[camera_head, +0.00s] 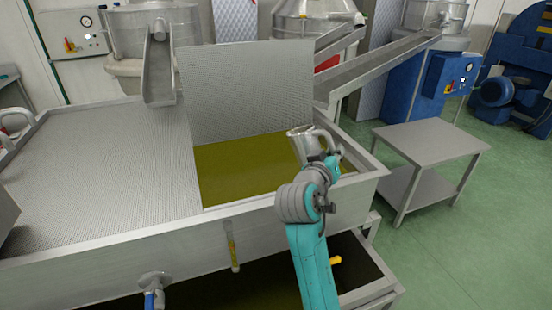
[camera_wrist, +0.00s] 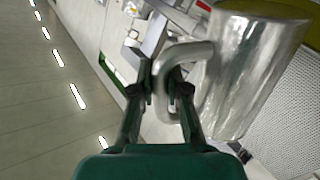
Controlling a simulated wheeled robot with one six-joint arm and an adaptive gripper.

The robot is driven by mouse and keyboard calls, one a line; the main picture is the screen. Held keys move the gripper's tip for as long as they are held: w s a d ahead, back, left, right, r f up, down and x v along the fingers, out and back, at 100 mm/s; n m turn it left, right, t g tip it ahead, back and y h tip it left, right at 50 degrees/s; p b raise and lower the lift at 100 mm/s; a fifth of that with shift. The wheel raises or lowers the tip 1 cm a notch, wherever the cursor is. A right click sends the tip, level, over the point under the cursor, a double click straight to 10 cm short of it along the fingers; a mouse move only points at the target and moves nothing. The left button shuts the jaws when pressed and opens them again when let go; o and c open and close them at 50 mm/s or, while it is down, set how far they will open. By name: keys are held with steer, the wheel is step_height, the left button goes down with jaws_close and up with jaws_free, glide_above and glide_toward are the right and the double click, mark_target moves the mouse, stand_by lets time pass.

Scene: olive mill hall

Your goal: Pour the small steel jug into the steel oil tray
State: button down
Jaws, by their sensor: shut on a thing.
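The small steel jug (camera_head: 303,146) is held above the oil-filled opening of the steel oil tray (camera_head: 110,262), near its right end. The jug looks tilted a little to the left in the head view, and no stream shows from it. In the wrist view the jug (camera_wrist: 250,75) fills the upper right, with yellow-green colour at its mouth. My gripper (camera_wrist: 162,85) is shut on the jug's loop handle (camera_wrist: 172,62). In the head view my gripper (camera_head: 325,158) is partly hidden behind its own wrist. Olive-green oil (camera_head: 240,168) lies in the tray's opening.
A perforated panel (camera_head: 248,90) stands upright behind the opening, and a perforated cover (camera_head: 110,165) spans the tray's left part. Metal chutes (camera_head: 385,65) slope down at the back. A steel side table (camera_head: 432,138) stands empty to the right. Green floor is clear beyond it.

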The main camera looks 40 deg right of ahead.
mark_target(327, 139)
steer(key=shift+w+a+r+n, duration=0.15)
steer(key=shift+w+r+n, duration=0.05)
steer(key=shift+w+n, duration=0.3)
steer(key=shift+w+a+r+n, duration=0.1)
steer(key=shift+w+r+n, duration=0.1)
steer(key=shift+w+n, duration=0.3)
steer(key=shift+w+a+r+n+g, duration=0.1)
steer(key=shift+w+r+n+g, duration=0.15)
steer(key=shift+r+n+g, duration=0.45)
steer(key=shift+w+r+n, duration=0.1)
steer(key=shift+r+n, duration=0.2)
steer(key=shift+r, duration=0.05)
steer(key=shift+w+a+r+n+p, duration=0.1)
steer(key=shift+w+r+n+p, duration=0.15)
steer(key=shift+n, duration=0.35)
steer(key=shift+w+a+r+n+p, duration=0.15)
steer(key=shift+w+n, duration=0.2)
steer(key=shift+n, duration=0.25)
stand_by(0.8)
steer(key=shift+w+a+r+n+g+p, duration=0.1)
steer(key=shift+w+r+n+g+p, duration=0.3)
steer(key=shift+w+r+n, duration=0.25)
stand_by(1.5)
steer(key=shift+w+a+r+n, duration=0.2)
steer(key=shift+w+r+n, duration=0.2)
steer(key=shift+w, duration=0.25)
steer(key=shift+w+a+r+n, duration=0.15)
steer(key=shift+w+r+n, duration=0.25)
steer(key=shift+w, duration=0.2)
stand_by(0.5)
